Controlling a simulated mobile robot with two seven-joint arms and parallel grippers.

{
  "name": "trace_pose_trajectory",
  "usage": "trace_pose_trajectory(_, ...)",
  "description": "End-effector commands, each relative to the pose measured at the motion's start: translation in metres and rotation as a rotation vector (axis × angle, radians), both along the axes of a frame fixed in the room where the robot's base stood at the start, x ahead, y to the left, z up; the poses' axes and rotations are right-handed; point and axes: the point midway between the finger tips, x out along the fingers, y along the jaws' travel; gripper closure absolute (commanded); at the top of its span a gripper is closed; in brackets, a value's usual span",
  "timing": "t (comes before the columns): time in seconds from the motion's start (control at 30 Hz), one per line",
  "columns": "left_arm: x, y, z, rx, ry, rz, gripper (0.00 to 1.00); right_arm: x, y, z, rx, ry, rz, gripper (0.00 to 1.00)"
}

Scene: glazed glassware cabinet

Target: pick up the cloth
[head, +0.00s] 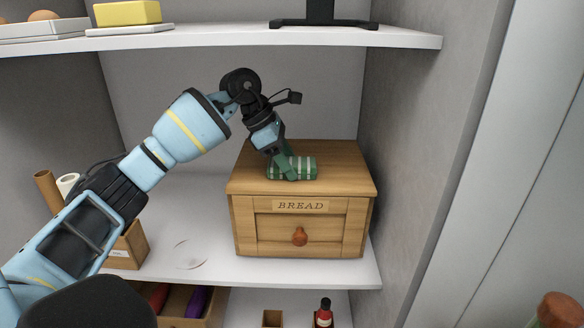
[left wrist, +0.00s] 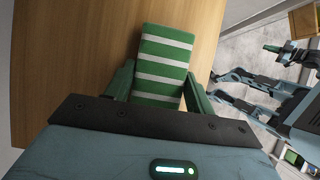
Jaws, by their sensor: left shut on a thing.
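The cloth (head: 303,167) is a folded green pad with white stripes. It lies on the top of the wooden bread box, toward its front middle. My left gripper (head: 284,173) reaches down onto it from above. In the left wrist view the striped cloth (left wrist: 163,65) extends up between the two green fingers (left wrist: 158,92), which are shut on its near part. The cloth's near end is hidden behind the gripper body. My right gripper does not show in the head view.
The bread box (head: 301,231) with a round knob stands on the white middle shelf (head: 190,215). An upper shelf (head: 220,38) holds a yellow block (head: 127,13) and a black stand (head: 322,16). A grey side wall (head: 408,150) is right of the box. The shelf left of the box is mostly clear.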

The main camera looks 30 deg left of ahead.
Motion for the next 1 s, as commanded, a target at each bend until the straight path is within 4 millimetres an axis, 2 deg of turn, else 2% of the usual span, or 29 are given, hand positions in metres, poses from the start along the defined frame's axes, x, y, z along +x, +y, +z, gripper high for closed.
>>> trace_pose_trajectory(0.37,0.0,0.0,0.004,-0.001,-0.002,0.0,0.68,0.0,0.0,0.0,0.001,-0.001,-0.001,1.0)
trace_pose_trajectory(0.57,0.001,0.0,0.018,-0.001,-0.002,0.0,0.68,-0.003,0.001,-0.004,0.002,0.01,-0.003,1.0)
trace_pose_trajectory(0.73,0.001,0.0,0.04,-0.001,-0.001,0.0,0.68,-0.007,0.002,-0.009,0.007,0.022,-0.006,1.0)
trace_pose_trajectory(1.0,-0.029,-0.011,0.04,0.002,0.0,-0.002,0.68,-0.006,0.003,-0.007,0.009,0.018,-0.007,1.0)
